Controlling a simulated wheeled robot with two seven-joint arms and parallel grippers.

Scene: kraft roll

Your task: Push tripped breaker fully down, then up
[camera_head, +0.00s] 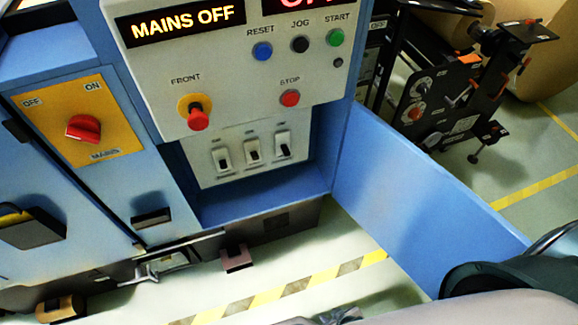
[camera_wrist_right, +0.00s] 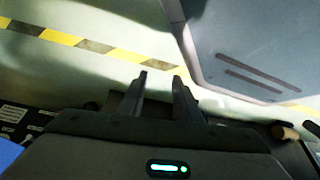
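Three breakers sit side by side on a pale panel (camera_head: 205,178) low in the blue cabinet in the head view: a left breaker (camera_head: 222,158), a middle breaker (camera_head: 252,151) and a right breaker (camera_head: 283,146). Each has a small dark toggle; the picture is too small to tell which one is tripped. My right gripper (camera_head: 338,316) is at the bottom edge of the head view, mostly cut off, well below and apart from the breakers. In the right wrist view my right gripper (camera_wrist_right: 160,84) has two fingers apart with nothing between them. My left gripper is not in view.
The display reads MAINS OFF (camera_head: 182,22). A red mains knob (camera_head: 83,128) and a red front button (camera_head: 197,117) are near the breakers. A blue side wall (camera_head: 415,190) stands right of the recess. Floor with striped tape (camera_head: 280,291) lies below.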

